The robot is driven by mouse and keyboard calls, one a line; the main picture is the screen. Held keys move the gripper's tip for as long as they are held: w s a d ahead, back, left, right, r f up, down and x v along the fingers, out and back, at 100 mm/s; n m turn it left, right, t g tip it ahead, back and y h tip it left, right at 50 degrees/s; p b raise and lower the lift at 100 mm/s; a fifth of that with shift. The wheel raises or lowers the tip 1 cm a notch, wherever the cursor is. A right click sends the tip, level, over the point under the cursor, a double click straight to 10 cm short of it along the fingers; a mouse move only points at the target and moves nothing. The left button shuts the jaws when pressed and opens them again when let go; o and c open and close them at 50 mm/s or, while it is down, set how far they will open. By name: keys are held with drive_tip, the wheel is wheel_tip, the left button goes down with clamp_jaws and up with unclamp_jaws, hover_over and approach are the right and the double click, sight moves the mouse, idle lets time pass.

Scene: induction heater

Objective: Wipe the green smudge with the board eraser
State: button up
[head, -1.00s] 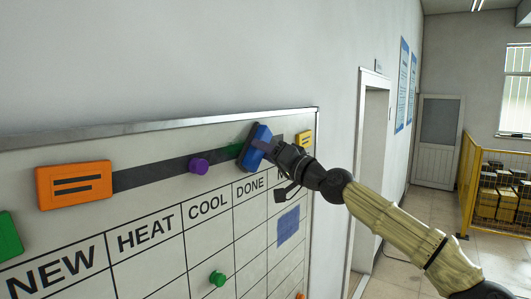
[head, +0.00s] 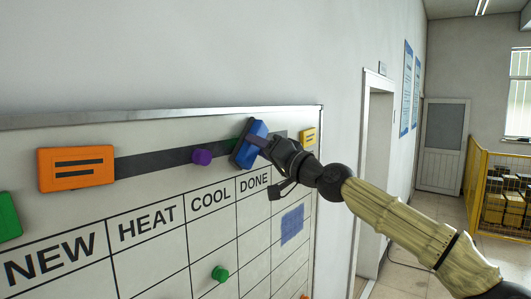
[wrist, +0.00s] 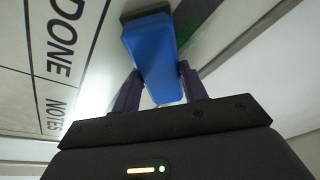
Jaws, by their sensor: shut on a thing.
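My gripper (head: 262,141) is shut on the blue board eraser (head: 249,143) at the top of the whiteboard (head: 150,278). The eraser is tilted, with its dark pad side toward the board. In the wrist view, the eraser (wrist: 150,50) sits between both fingers of my gripper (wrist: 158,82). A faint green area (wrist: 196,42) also shows beside the eraser in the wrist view.
A purple magnet (head: 202,157) is on the dark strip just left of the eraser. A yellow magnet (head: 308,136) is to its right, and an orange block (head: 76,168) is further left. A blue patch (head: 292,224) and a green magnet (head: 220,273) are lower.

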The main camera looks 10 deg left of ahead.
drive_tip(key=shift+s+a, duration=0.1)
drive_tip(key=s+b, duration=0.1)
drive_tip(key=s+a+b, duration=0.1)
drive_tip(key=s+b, duration=0.1)
drive_tip(key=shift+a+f, duration=0.1)
drive_tip(key=shift+f, duration=0.05)
drive_tip(key=shift+s+a, duration=0.1)
drive_tip(key=shift+s, duration=0.2)
idle(0.3)
drive_tip(key=shift+s+a+b, duration=0.25)
drive_tip(key=shift+s+b, duration=0.35)
drive_tip(key=shift+b, duration=0.05)
drive_tip(key=shift+s+a+b, duration=0.25)
drive_tip(key=shift+s+b, duration=0.1)
drive_tip(key=shift+s, duration=0.25)
drive_tip(key=shift+s+a+b, duration=0.2)
drive_tip(key=shift+s+b, duration=0.15)
drive_tip(key=shift+s, duration=0.2)
